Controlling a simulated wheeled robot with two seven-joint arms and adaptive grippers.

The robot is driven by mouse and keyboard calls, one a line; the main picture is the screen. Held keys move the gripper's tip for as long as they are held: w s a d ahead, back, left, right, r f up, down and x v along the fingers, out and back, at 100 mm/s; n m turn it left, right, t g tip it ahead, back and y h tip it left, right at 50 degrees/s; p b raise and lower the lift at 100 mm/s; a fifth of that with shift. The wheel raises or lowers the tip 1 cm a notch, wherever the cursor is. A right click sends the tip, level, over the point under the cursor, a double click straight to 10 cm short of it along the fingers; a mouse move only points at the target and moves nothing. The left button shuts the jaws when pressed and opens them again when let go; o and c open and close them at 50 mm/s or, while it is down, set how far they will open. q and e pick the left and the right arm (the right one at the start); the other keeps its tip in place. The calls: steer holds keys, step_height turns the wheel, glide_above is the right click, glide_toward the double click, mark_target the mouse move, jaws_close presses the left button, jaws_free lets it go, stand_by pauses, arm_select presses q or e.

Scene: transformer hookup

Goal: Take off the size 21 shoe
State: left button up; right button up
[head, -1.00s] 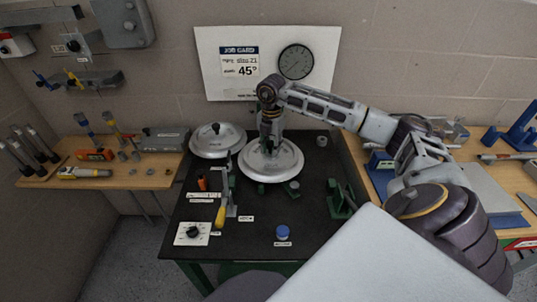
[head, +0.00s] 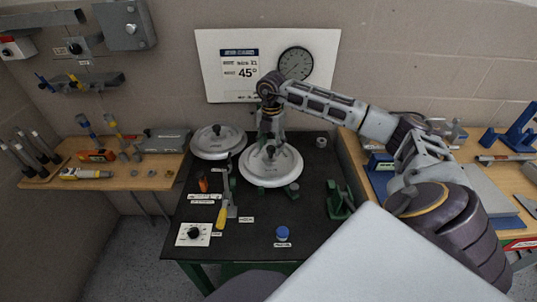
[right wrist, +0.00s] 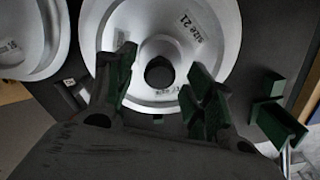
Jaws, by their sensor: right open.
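In the head view the shoe (head: 283,173) sits on the dark table, below my right gripper (head: 270,139). My left gripper is not in view.
A second pale round dish (head: 205,147) lies close on the left.

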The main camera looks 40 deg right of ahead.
steer(key=shift+r+p, duration=0.95)
steer(key=shift+r, duration=0.65)
step_height(320, 180, up, 12)
stand_by(1.2)
step_height(320, 180, up, 9)
steer(key=p, duration=0.9)
steer(key=shift+r+p, duration=0.55)
steer(key=shift+f, duration=0.1)
